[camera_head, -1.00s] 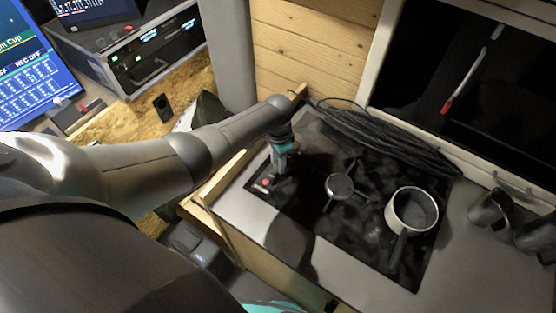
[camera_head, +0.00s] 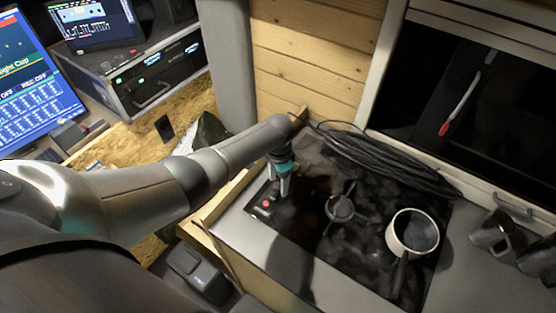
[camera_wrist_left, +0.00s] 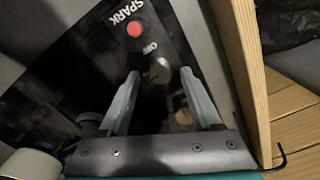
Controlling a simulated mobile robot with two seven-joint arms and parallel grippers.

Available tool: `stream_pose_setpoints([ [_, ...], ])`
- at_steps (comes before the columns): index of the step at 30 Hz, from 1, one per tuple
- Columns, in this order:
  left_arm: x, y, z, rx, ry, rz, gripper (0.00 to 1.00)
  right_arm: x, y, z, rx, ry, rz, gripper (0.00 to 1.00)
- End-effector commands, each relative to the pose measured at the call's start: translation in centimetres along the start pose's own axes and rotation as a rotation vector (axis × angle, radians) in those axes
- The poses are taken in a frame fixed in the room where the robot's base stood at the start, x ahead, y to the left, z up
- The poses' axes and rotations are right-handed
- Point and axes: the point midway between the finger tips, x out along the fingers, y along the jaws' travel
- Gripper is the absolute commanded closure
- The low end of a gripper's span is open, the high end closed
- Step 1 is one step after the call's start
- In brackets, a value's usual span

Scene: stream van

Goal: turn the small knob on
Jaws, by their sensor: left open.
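The small knob (camera_wrist_left: 159,70) is a dark round knob on the black hob panel, beside an OFF label, in the left wrist view. My left gripper (camera_wrist_left: 160,76) is open, with one finger on each side of this knob; I cannot tell whether either finger touches it. In the head view my left gripper (camera_head: 284,194) points down over the hob's left end and hides the knob. A red SPARK button (camera_wrist_left: 134,29) sits beyond the knob; it also shows in the head view (camera_head: 266,203). My right gripper is not in view.
A second, tan-lit round part (camera_wrist_left: 183,117) lies near the right finger. A pan (camera_head: 398,244) stands on the hob, right of a burner (camera_head: 341,208). A coiled black cable (camera_head: 385,158) lies behind. Mugs (camera_head: 492,232) stand at right. A wooden edge (camera_wrist_left: 243,65) borders the panel.

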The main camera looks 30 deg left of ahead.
Motion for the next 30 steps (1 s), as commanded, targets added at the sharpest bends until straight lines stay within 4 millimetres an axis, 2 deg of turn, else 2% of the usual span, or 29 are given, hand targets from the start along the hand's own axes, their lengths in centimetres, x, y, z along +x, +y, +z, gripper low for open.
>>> stream_pose_setpoints([
  [1, -1.0, -0.1, 0.0, 0.0, 0.002, -0.002, 0.35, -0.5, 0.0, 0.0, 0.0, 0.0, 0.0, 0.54],
  [8, -4.2, -0.1, 0.1, -0.001, 0.001, -0.003, 0.35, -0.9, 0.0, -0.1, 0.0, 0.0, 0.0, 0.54],
  [21, -11.2, -0.1, 0.0, -0.001, 0.002, -0.003, 0.35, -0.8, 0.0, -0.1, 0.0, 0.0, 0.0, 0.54],
  [25, -12.9, -0.1, 0.0, -0.002, 0.002, -0.002, 0.35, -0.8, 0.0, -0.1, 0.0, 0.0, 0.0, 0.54],
  [30, -13.9, -0.1, 0.0, -0.002, 0.001, -0.002, 0.35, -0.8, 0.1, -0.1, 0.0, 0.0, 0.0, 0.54],
])
